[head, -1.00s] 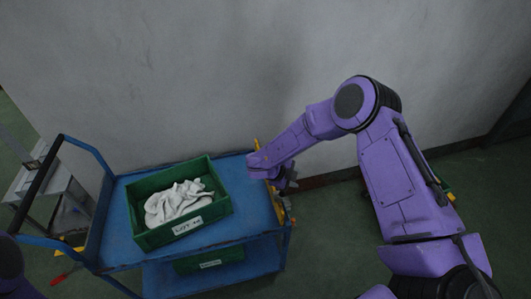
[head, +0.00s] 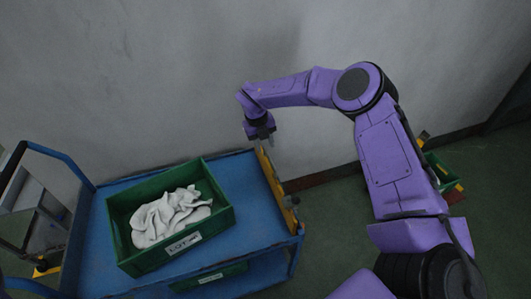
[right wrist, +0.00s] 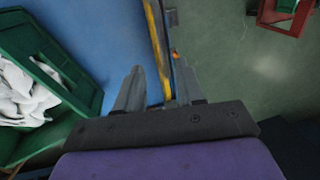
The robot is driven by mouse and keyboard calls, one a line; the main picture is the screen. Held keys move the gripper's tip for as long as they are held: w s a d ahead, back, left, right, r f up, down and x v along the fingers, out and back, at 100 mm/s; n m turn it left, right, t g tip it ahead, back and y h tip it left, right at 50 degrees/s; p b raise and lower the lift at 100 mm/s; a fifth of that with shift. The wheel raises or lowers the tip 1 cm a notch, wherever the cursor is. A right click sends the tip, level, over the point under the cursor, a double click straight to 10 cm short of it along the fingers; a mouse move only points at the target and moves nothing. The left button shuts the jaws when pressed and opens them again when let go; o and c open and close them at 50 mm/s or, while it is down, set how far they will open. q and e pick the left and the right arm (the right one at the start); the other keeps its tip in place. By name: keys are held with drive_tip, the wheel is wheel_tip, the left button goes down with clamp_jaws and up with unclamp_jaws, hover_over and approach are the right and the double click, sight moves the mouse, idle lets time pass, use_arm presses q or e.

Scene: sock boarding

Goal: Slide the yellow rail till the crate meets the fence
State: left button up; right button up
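The yellow rail (head: 273,182) runs along the right edge of the blue cart top. The green crate (head: 172,253), holding white cloth (head: 170,215), sits on the cart top left of the rail, with bare blue between them. My right gripper (head: 263,138) is at the rail's far end. In the right wrist view its two fingers (right wrist: 159,66) are spread, with the yellow rail (right wrist: 155,35) showing between them. Contact with the rail cannot be told. The green crate (right wrist: 55,75) also shows there at left. I cannot identify a separate fence. My left gripper is out of view.
The blue cart (head: 252,200) stands close to the grey wall (head: 150,70). A second green crate (head: 210,279) is on its lower shelf. A green and red container (head: 447,180) is on the floor behind my right arm. A grey stand (head: 45,225) is at left.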

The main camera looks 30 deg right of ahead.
sight(269, 158)
drive_tip(key=f, duration=0.1)
drive_tip(key=d+f, duration=0.1)
drive_tip(key=f, duration=0.1)
drive_tip(key=d+f, duration=0.1)
drive_tip(key=f, duration=0.1)
drive_tip(key=shift+s+f+p, duration=0.1)
drive_tip(key=shift+f+p, duration=0.1)
drive_tip(key=shift+p, duration=0.2)
drive_tip(key=shift+a+f, duration=0.15)
drive_tip(key=shift+f, duration=0.25)
clamp_jaws()
idle(0.6)
